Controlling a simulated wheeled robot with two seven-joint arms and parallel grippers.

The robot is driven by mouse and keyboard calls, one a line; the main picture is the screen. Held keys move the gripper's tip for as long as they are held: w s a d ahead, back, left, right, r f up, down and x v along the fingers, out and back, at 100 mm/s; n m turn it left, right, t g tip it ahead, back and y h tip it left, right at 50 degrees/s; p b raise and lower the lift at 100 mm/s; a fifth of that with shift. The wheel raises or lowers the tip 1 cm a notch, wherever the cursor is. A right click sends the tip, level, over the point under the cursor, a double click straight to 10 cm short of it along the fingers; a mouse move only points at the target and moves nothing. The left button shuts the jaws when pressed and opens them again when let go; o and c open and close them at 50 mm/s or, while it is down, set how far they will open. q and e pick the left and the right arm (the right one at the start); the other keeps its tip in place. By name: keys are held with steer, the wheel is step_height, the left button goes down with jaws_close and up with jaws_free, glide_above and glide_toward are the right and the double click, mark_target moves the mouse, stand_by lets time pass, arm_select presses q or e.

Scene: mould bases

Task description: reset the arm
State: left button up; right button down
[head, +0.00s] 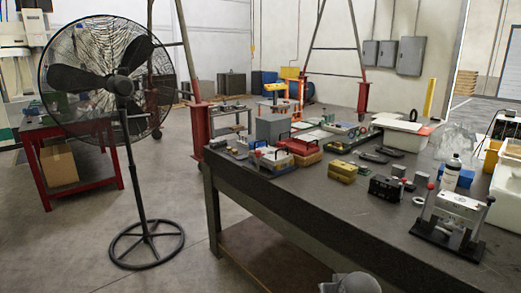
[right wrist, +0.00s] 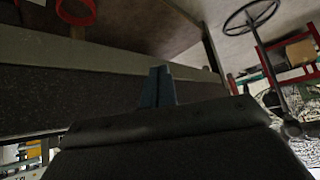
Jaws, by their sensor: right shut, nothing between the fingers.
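My right gripper (right wrist: 158,88) shows in the right wrist view as two dark blue fingers pressed together, with nothing between them. It is beside the dark side of a workbench, and no object touches its fingertips. In the head view a grey rounded part of my own arm shows at the bottom edge, below the front edge of the workbench (head: 330,222). My left gripper is not in either view.
A black fan (head: 125,85) stands left. Open floor lies between fan and bench.

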steer(key=s+a+f+g, duration=0.1)
steer(key=s+f+g, duration=0.1)
steer(key=s+f, duration=0.5)
steer(key=s+a+f+n+g, duration=0.1)
steer(key=s+a+f+g, duration=0.1)
steer(key=s+f, duration=0.6)
steer(key=s+a+f+g, duration=0.1)
steer(key=s+f, duration=0.7)
steer(key=s, duration=1.1)
steer(key=shift+a+f+n+g, duration=0.2)
steer(key=shift+a+n+g, duration=0.1)
steer(key=shift+g, duration=0.6)
